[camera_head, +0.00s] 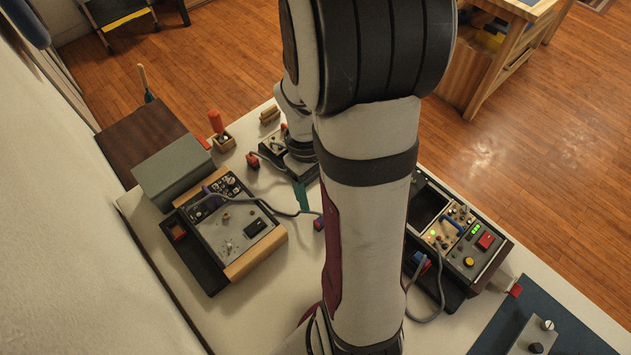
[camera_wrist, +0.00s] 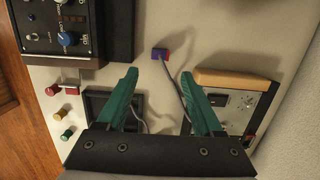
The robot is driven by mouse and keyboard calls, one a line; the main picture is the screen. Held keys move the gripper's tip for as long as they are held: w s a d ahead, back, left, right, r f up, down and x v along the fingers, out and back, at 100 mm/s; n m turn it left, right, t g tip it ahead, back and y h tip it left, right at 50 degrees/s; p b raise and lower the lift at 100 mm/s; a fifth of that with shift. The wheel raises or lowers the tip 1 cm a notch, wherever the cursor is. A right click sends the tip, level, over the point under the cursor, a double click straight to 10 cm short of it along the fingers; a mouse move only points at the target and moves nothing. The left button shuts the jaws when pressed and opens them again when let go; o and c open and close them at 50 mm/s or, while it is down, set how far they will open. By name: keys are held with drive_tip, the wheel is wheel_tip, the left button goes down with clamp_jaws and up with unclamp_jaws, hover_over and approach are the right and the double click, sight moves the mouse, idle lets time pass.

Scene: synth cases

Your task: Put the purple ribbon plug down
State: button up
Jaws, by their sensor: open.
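A small purple plug with a red part, apparently the purple ribbon plug (camera_wrist: 160,54), lies on the pale table between two consoles. It also shows in the head view (camera_head: 319,224), partly beside my arm. A grey cable runs from it past my right finger in the wrist view. My gripper (camera_wrist: 145,72) has green fingers, apart and with nothing between them. In the head view one green finger of my gripper (camera_head: 302,195) shows, and my arm hides much of the middle of the table.
A wood-sided console (camera_head: 228,225) stands at left, with a grey-green box (camera_head: 172,170) behind it. A dark console (camera_head: 466,236) with knobs stands at right, with another cabled plug (camera_head: 420,262) beside it. A blue mat (camera_head: 560,325) lies at front right. Bare table surrounds the purple plug.

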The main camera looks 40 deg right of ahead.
drive_tip(key=s+a+r+m, duration=0.1)
drive_tip(key=a+r+m, duration=0.1)
drive_tip(key=a+r, duration=0.6)
drive_tip(key=s+a+r+m+t+y, duration=0.1)
drive_tip(key=s+a+r+m, duration=0.2)
drive_tip(key=s+a, duration=0.5)
drive_tip(key=shift+s+a+m+t+y, duration=0.15)
drive_tip(key=shift+a+m+t+y, duration=0.2)
drive_tip(key=shift+a, duration=0.65)
